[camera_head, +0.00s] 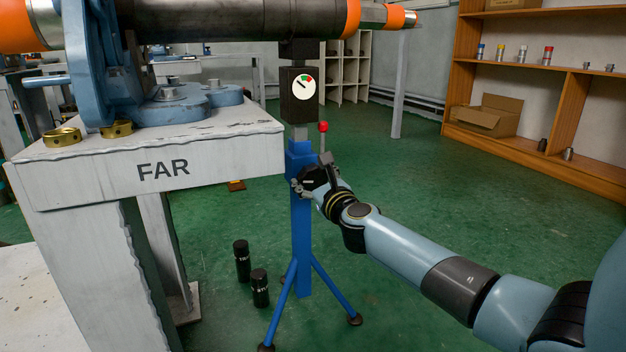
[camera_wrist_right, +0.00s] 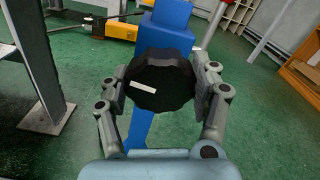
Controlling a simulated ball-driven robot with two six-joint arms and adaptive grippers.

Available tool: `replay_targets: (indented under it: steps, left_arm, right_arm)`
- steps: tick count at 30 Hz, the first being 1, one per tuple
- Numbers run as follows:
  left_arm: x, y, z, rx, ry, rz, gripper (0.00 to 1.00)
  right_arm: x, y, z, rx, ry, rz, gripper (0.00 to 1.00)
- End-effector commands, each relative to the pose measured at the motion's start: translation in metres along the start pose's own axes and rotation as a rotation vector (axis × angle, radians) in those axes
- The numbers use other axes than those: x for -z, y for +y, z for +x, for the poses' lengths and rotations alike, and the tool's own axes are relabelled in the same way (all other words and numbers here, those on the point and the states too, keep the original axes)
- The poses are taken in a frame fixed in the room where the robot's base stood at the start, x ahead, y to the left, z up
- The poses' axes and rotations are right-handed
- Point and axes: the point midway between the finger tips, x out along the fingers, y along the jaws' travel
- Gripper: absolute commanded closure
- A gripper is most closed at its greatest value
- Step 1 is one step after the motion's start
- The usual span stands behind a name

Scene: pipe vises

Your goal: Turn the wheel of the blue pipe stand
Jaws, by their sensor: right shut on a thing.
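The blue pipe stand (camera_head: 301,228) stands upright on its spread legs beside the table marked FAR. Its black wheel (camera_wrist_right: 162,82) has a white mark (camera_wrist_right: 142,88) on its face, tilted slightly down to the right. My right gripper (camera_head: 312,180) is shut on the wheel, with one finger on each side of it in the right wrist view (camera_wrist_right: 160,90). Above the wheel is a black block with a round dial (camera_head: 304,86) that has a green and red patch and a dark needle. A red-tipped lever (camera_head: 323,128) stands beside the post. My left gripper is not in view.
The FAR table (camera_head: 225,155) with a blue vise (camera_head: 95,65) and brass rings (camera_head: 62,137) is close on the left. A dark pipe (camera_head: 210,20) with orange bands runs overhead. Two black cans (camera_head: 260,288) stand on the floor. A wooden shelf (camera_head: 560,165) is at the right; green floor between is clear.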

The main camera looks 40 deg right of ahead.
Motion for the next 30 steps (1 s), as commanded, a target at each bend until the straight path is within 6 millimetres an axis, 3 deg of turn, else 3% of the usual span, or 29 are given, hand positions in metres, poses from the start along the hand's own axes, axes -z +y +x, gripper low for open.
replay_targets:
  steps: [8, 9, 15, 24, 30]
  left_arm:
    - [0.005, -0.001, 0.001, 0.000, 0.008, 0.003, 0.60]
    - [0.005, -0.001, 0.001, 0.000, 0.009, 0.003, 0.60]
    - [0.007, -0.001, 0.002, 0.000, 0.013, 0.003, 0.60]
    - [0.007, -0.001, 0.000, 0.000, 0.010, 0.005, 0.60]
    - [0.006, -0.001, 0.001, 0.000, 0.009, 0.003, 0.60]
  right_arm:
    - [0.004, 0.001, -0.002, -0.002, 0.007, 0.002, 0.69]
    - [0.004, 0.001, -0.002, -0.002, 0.008, 0.002, 0.35]
    - [0.003, 0.001, -0.001, -0.001, 0.004, 0.001, 0.12]
    - [0.002, 0.000, -0.003, -0.001, 0.002, 0.000, 0.12]
    - [0.003, 0.001, -0.034, -0.003, 0.004, 0.000, 0.12]
